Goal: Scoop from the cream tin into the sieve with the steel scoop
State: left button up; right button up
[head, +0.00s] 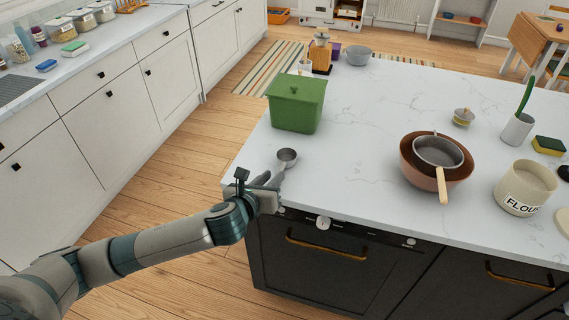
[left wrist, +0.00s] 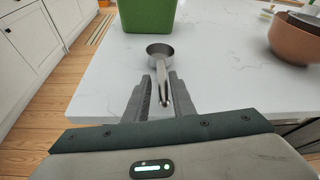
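The steel scoop (head: 287,156) lies on the white counter near its left front corner, its bowl pointing away from me. In the left wrist view the scoop (left wrist: 160,53) has its handle between the fingers of my left gripper (left wrist: 160,85). The fingers are apart, with a gap visible beside the handle. My left gripper also shows in the head view (head: 275,183), low at the counter edge. The cream tin (head: 522,192), marked FLOUR, stands open at the right with pale contents. The sieve (head: 438,151) rests in a copper bowl (head: 408,167), its wooden handle towards me. My right gripper is not in view.
A green lidded box (head: 297,104) stands just beyond the scoop. The counter between the scoop and the copper bowl is clear.

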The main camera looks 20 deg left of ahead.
aim_at(279, 170)
pick_arm(q)
jog(key=shift+w+p, duration=0.3)
jog(key=shift+w, duration=0.05)
jog(key=p+x, duration=0.1)
jog(key=x, duration=0.2)
jog(key=shift+w+d+f, duration=0.15)
jog(key=shift+w+d, duration=0.05)
jog(key=shift+w, duration=0.1)
jog(key=shift+w+f, duration=0.25)
jog(key=shift+w, duration=0.1)
grip_shut()
